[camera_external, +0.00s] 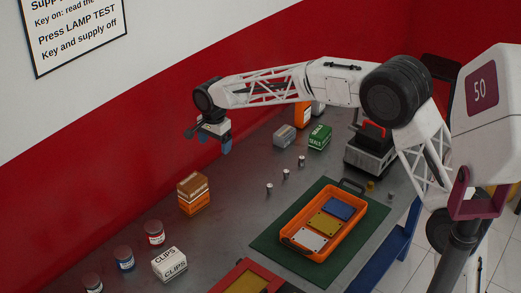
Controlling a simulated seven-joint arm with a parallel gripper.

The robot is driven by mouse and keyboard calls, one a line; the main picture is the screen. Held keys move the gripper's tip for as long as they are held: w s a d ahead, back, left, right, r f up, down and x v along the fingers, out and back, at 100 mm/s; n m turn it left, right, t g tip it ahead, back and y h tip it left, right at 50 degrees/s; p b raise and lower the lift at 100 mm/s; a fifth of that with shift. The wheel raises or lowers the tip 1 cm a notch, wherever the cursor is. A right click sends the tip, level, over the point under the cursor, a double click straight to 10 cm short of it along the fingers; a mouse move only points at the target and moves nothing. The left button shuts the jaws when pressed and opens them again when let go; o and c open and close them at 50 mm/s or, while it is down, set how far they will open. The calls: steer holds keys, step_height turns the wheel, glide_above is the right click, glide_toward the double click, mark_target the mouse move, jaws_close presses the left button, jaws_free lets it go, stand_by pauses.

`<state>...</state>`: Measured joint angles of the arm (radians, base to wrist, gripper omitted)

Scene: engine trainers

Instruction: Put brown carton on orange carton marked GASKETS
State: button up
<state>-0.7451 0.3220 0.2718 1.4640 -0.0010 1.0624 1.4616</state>
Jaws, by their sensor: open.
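A brown carton (193,182) sits on top of an orange carton (195,204) left of the middle of the table. The two look stacked and roughly lined up. The print on the orange carton is too small to read. My gripper (222,146) is open and empty, raised above and to the right of this stack, apart from it. Another orange carton (303,112) with a white part stands at the back of the table, behind my arm's reach line; its marking cannot be read.
A green carton (319,138) and a grey carton (284,136) stand at the back. An orange tray (346,236) with coloured plates lies on a green mat (270,243). A white CLIPS carton (169,264) and several jars (154,233) stand in front. Small metal parts (269,188) stand mid-table.

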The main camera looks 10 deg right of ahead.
steer(key=s+d+r+n, duration=0.1)
steer(key=s+d+r, duration=0.25)
steer(key=d, duration=0.95)
steer(key=s+d+r+n+t, duration=0.1)
steer(key=s+d+r+n, duration=0.3)
steer(key=d, duration=0.9)
steer(key=s+d+r+m, duration=0.1)
steer(key=s+d+r, duration=0.3)
steer(key=d, duration=1)
steer(key=s+d+f+n, duration=0.2)
steer(key=s+d, duration=0.9)
steer(key=s, duration=0.2)
steer(key=s+d+f+n+t, duration=0.1)
steer(key=s+d+f+n, duration=0.1)
steer(key=s+d, duration=0.9)
steer(key=shift+s+d+f, duration=0.2)
steer(key=shift+s+f, duration=0.15)
steer(key=shift+s, duration=0.8)
